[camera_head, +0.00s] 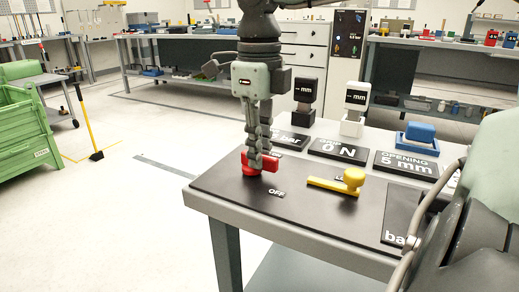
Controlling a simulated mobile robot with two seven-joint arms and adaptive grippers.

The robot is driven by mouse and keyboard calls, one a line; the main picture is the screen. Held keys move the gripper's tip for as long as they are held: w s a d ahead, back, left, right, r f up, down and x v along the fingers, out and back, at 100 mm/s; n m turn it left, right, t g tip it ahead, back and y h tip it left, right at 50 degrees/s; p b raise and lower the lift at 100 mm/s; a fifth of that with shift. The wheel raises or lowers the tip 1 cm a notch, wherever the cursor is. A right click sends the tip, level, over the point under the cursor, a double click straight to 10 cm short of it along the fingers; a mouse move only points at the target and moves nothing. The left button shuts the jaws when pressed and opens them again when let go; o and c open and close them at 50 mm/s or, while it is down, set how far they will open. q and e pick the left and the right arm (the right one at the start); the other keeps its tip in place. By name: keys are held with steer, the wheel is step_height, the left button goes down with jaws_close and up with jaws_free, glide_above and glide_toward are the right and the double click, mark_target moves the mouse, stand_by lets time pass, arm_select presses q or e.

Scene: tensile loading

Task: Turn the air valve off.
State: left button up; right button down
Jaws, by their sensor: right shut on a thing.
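The red valve (251,171) stands on the black panel (222,184) near the left end of the grey table. Its red handle (271,163) shows to the right of the fingers. My right gripper (258,162) comes down from above and is shut on the red valve handle. The fingers hide part of the handle, so its exact angle is hard to tell. An "OFF" label (277,193) lies on the panel in front of the valve, slightly right. My left gripper is not in view.
A yellow lever (340,185) with a round knob sits right of the red valve. Behind stand black signs reading "0 N" (339,150) and "OPENING 5 mm" (405,164), "mm" displays (356,97) and a blue block (418,133).

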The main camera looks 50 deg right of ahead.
steer(key=c, duration=1.5)
jaws_free()
steer(key=shift+c, duration=0.2)
step_height(320, 180, up, 12)
